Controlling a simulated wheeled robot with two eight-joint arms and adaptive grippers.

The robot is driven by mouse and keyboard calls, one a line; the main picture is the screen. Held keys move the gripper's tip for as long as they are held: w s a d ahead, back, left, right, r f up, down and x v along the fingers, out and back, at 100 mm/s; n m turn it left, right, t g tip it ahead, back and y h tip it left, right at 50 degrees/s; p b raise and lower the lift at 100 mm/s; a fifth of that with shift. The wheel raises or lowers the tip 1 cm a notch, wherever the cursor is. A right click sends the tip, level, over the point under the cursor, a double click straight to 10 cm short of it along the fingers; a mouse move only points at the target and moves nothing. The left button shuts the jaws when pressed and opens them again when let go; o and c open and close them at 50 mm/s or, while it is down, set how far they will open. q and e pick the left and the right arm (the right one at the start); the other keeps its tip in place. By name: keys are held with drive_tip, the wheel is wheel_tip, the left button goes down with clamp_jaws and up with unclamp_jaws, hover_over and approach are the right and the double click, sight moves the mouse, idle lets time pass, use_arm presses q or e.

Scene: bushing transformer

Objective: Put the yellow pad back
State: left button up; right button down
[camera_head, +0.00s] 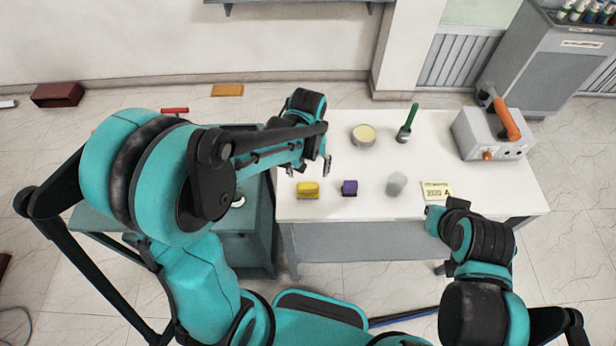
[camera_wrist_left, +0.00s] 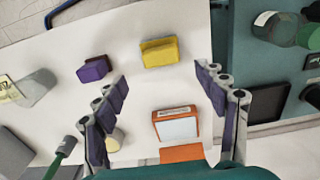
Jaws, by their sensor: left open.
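The yellow pad (camera_head: 307,190) lies on the white table (camera_head: 330,212) near its front left corner. It also shows in the left wrist view (camera_wrist_left: 160,52), lying alone with clear table around it. My left gripper (camera_head: 308,168) is above the table, just behind the pad in the head view. In the left wrist view its fingers are spread wide (camera_wrist_left: 163,82) and hold nothing; the pad lies beyond the fingertips, between their lines. My right arm's end (camera_head: 446,215) is near the table's front right edge; its fingers cannot be made out.
A purple block (camera_head: 349,188) lies right of the pad. A greyish cup (camera_head: 397,184), a card (camera_head: 436,190), a pale-topped jar (camera_head: 363,136) and a green-handled tool (camera_head: 409,122) stand around. A white-and-orange box (camera_wrist_left: 175,125) is near my left gripper. A grey machine (camera_head: 490,137) is at right.

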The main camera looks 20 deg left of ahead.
use_arm(q)
drive_tip(key=s+a+r+m+t, duration=0.1)
drive_tip(key=s+a+r+t, duration=0.1)
drive_tip(key=s+r, duration=0.3)
drive_tip(key=s+a+r+m+t, duration=0.2)
drive_tip(key=s+r+t, duration=0.3)
drive_tip(key=r, duration=0.2)
drive_tip(key=shift+a, duration=0.35)
